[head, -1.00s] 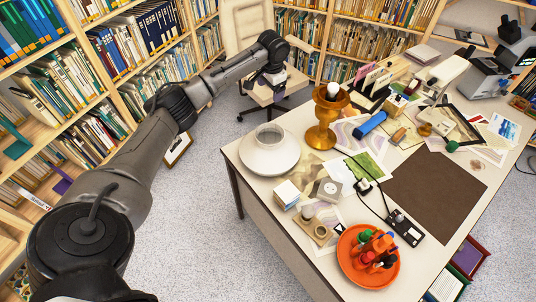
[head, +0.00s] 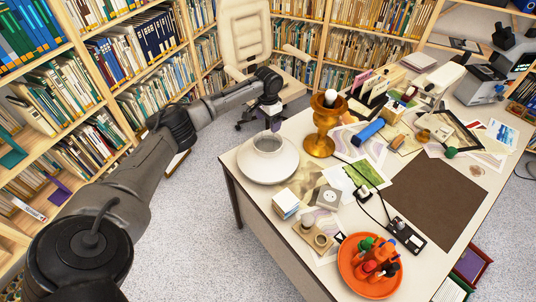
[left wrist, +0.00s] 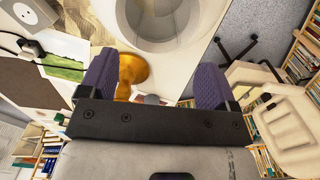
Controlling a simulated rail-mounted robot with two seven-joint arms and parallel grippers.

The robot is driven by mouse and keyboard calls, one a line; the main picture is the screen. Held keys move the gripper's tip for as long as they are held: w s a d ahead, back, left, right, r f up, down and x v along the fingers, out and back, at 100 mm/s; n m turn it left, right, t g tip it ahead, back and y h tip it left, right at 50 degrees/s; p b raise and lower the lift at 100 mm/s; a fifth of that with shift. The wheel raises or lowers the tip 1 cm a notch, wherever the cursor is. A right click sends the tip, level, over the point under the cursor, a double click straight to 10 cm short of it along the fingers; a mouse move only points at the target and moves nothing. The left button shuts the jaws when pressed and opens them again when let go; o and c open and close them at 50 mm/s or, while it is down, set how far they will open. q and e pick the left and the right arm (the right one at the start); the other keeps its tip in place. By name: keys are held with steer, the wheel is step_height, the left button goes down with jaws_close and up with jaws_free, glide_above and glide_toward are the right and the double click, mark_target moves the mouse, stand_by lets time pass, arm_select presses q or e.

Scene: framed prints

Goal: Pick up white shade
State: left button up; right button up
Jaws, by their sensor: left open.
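The white shade (head: 267,165) is a wide dome with a round opening on top. It sits on the near-left corner of the desk, beside the orange-brown lamp base with a white bulb (head: 322,118). My left gripper (head: 273,121) is just above and behind the shade's top opening, apart from it, with nothing between its fingers. In the left wrist view its two purple fingers (left wrist: 154,78) are spread apart. The shade (left wrist: 165,38) fills the top of that view, beyond the fingertips, with its rim cut off by the frame. My right gripper is not in view.
The desk (head: 238,176) also bears a small box (head: 286,204), an orange tray of small items (head: 370,266), a blue roll (head: 367,131) and a black power strip with a cord (head: 405,236). A beige chair (head: 245,40) stands behind. Bookshelves line the walls.

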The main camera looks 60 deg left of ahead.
mark_target(268, 129)
arm_select(q)
steer(key=shift+s+d+f+b, duration=0.1)
steer(key=shift+f+b, duration=0.1)
steer(key=shift+f, duration=1.05)
steer(key=shift+s+d+f+b, duration=0.1)
steer(key=shift+f+b, duration=0.1)
steer(key=shift+f, duration=1)
steer(key=shift+c, duration=0.4)
jaws_close()
